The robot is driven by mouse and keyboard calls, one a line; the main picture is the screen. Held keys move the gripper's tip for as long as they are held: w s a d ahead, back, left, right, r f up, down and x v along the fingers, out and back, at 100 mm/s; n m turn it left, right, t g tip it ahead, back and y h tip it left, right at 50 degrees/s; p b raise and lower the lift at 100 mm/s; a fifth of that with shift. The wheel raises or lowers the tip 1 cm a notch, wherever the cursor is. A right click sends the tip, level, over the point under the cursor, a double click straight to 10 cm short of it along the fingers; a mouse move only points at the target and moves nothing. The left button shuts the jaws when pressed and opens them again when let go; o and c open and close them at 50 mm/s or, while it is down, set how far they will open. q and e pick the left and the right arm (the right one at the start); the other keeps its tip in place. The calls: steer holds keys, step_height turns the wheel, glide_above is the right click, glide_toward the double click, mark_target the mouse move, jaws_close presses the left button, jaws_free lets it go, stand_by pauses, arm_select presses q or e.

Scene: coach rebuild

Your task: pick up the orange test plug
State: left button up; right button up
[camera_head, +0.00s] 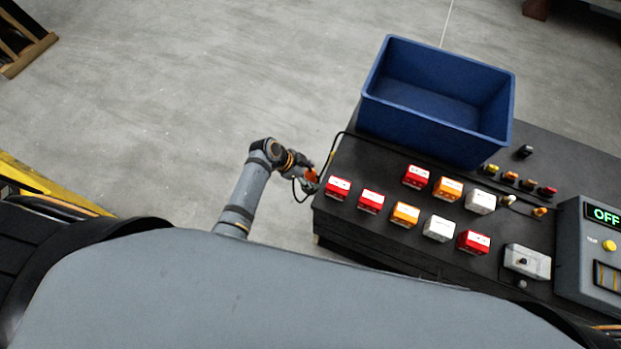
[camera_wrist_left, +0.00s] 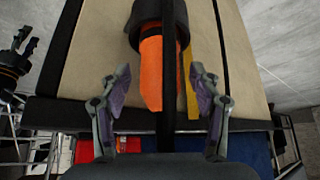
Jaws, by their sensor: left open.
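The orange test plug (camera_wrist_left: 151,72) shows in the left wrist view as an orange body under a black collar. A dark strip in front of it hides part of its right side. My left gripper (camera_wrist_left: 161,112) is open, with one finger on each side of the plug's line. The fingers stand apart from the plug, and I cannot tell its depth between them. In the head view, my left gripper (camera_head: 309,184) is small, beside the bench's left edge. A small orange patch (camera_head: 311,174) there looks like the plug. My right gripper is not in view.
The black bench (camera_head: 350,225) carries several red, orange and white blocks, such as a red one (camera_head: 338,188). A blue crate (camera_head: 372,116) stands at its back and a grey panel reading OFF (camera_head: 570,240) at its right. A black cable (camera_head: 336,143) runs near the gripper.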

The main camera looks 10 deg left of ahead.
arm_select(q)
steer(key=shift+a, duration=0.1)
steer(key=c, duration=0.4)
jaws_close()
steer(key=shift+r, duration=0.5)
steer(key=s+a+r+b, duration=0.1)
steer(key=s+a+r, duration=0.2)
steer(key=s+r, duration=0.3)
steer(key=s+a+r+b, duration=0.1)
steer(key=s+a+r, duration=0.2)
steer(key=s+r, duration=0.3)
steer(key=shift+s+a, duration=0.15)
steer(key=shift+a, duration=0.1)
